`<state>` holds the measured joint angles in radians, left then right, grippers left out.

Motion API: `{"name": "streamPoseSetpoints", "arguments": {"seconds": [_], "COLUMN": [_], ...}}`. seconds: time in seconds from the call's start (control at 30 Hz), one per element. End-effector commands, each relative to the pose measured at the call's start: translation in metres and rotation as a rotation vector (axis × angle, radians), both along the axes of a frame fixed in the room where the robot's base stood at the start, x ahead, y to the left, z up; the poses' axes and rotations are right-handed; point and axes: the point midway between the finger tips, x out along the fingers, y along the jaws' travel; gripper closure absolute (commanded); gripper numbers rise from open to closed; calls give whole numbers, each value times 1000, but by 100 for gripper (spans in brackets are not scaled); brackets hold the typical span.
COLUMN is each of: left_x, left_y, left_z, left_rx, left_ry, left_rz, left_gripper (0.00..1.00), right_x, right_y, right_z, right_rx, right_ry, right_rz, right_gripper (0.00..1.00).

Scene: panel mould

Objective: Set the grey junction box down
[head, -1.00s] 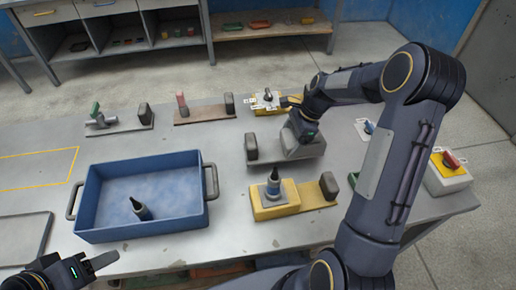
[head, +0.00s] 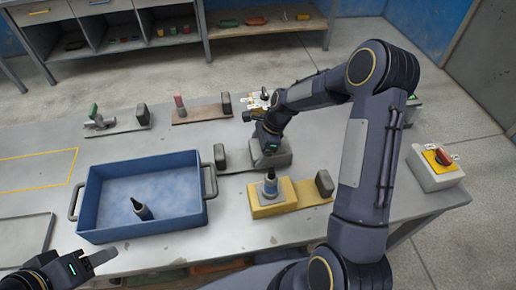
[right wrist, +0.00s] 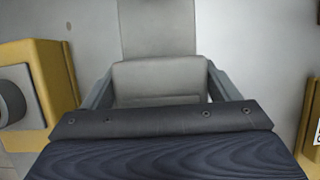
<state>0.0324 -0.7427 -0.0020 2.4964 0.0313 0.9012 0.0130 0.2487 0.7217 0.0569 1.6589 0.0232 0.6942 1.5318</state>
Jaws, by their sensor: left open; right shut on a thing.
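The grey junction box (head: 277,159) is at the middle of the table, under my right gripper (head: 268,146). In the right wrist view the grey box (right wrist: 160,82) sits between the two fingers of my right gripper (right wrist: 161,92), which is shut on it. A grey plate (head: 240,171) with a dark upright block (head: 220,157) extends left from the box. I cannot tell whether the box touches the table (head: 120,262). My left gripper (head: 101,258) is open and empty at the lower left, in front of the blue tray.
A blue tray (head: 92,205) with a dark-tipped bottle (head: 142,209) stands left. A yellow block (head: 268,210) carrying a bottle stands just in front of the grey box. A yellow outline (head: 75,160) encloses bare table at far left.

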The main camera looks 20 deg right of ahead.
Motion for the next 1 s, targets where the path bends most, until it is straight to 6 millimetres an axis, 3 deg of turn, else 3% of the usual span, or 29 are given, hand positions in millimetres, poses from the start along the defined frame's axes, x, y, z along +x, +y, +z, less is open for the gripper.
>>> {"name": "streamPoseSetpoints", "arguments": {"seconds": [0.17,0.2,0.3,0.67,1.0], "left_x": [0,0,0,0,0], "left_y": [0,0,0,0,0], "left_z": [-3,-2,-2,-1,-5], "left_rx": [0,0,0,0,0], "left_ry": [0,0,0,0,0], "left_rz": [0,0,0,0,0], "left_gripper": [46,46,46,46,46], "right_x": [0,0,0,0,-5], "right_y": [0,0,0,-4,-30], "right_z": [-4,-3,-3,8,72], "right_rx": [0,-1,0,-2,-2], "right_ry": [-1,0,0,-3,-5], "right_rz": [0,0,0,-1,-3], "right_gripper": [52,13,0,0,0]}}
